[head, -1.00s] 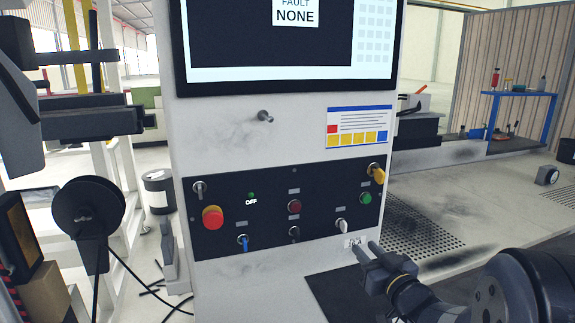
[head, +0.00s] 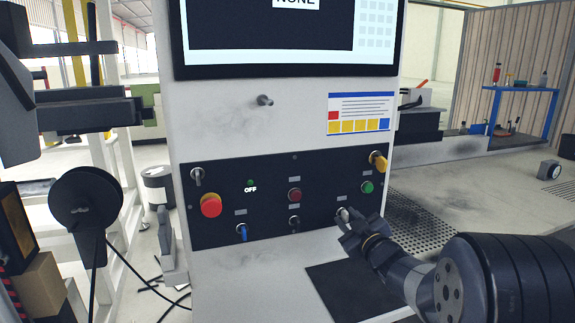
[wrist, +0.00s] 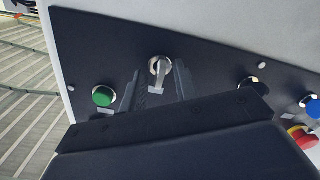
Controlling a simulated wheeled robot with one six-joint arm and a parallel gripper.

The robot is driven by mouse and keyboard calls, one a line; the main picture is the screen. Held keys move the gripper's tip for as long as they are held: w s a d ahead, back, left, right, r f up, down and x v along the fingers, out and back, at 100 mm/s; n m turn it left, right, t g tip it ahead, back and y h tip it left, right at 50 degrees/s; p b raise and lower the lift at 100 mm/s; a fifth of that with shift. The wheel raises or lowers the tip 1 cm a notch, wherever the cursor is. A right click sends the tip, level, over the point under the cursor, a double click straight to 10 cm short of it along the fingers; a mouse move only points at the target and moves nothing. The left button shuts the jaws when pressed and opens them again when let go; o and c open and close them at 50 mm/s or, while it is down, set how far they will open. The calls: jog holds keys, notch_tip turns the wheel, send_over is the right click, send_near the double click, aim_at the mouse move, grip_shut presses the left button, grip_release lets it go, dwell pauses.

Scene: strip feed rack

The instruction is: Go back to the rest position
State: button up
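My gripper (head: 352,222) is at the lower right of the black control panel (head: 270,240) in the head view. In the wrist view, which shows the panel upside down, its two fingers (wrist: 156,90) stand apart. A silver selector switch (wrist: 160,66) with a pale lever shows in the gap between them. In the head view the switch (head: 342,213) is partly covered by the gripper. I cannot tell whether a finger touches it. Nothing is held.
The panel also bears a red emergency stop (head: 211,205), a blue-handled switch (head: 242,232), a red button (head: 295,195), a green button (head: 368,187) and a yellow knob (head: 379,161). A screen (head: 288,35) is above. A reel (head: 87,210) stands at left. Open floor lies right.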

jog(key=n+b, duration=0.2)
jog(key=n, duration=0.1)
jog(key=n+b, duration=0.1)
jog(key=n, duration=0.1)
jog(key=shift+f+b, duration=0.25)
jog(key=shift+b, duration=0.15)
jog(key=n+b, duration=0.5)
jog(key=n, duration=0.1)
jog(key=shift+n, duration=0.3)
jog(key=v, duration=0.4)
jog(key=shift+r, duration=0.25)
jog(key=shift+f, duration=0.1)
